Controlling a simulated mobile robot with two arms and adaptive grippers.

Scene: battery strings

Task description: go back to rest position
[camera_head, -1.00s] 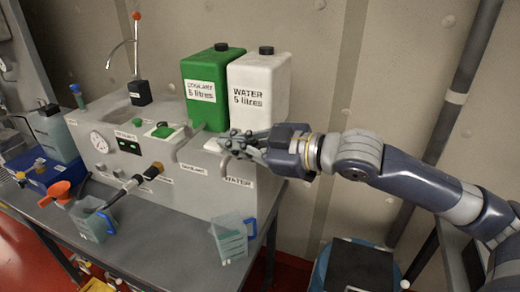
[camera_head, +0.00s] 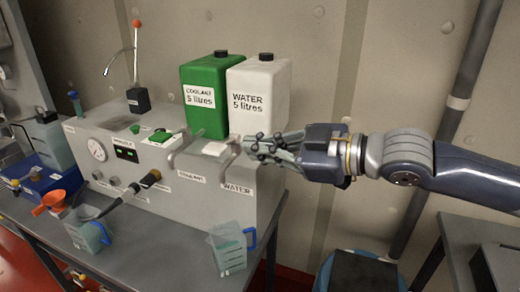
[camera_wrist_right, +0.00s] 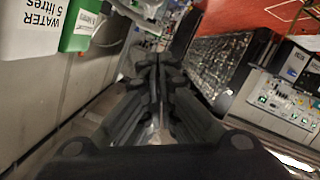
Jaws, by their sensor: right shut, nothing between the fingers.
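My right gripper (camera_head: 262,147) comes in from the right in the head view, at the front of the white water canister (camera_head: 262,95) and above the right end of the grey machine (camera_head: 225,178). Its fingers are closed together with nothing between them. It also shows in the right wrist view (camera_wrist_right: 157,75), with the canister (camera_wrist_right: 28,30) at the upper left. My left gripper is not in view.
The green coolant canister (camera_head: 205,98) stands beside the white one. Two clear jugs (camera_head: 228,250) (camera_head: 85,232) stand on the table (camera_head: 150,262) in front of the machine. An orange funnel (camera_head: 50,201) lies at the left. Free room lies right of the machine, before the wall.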

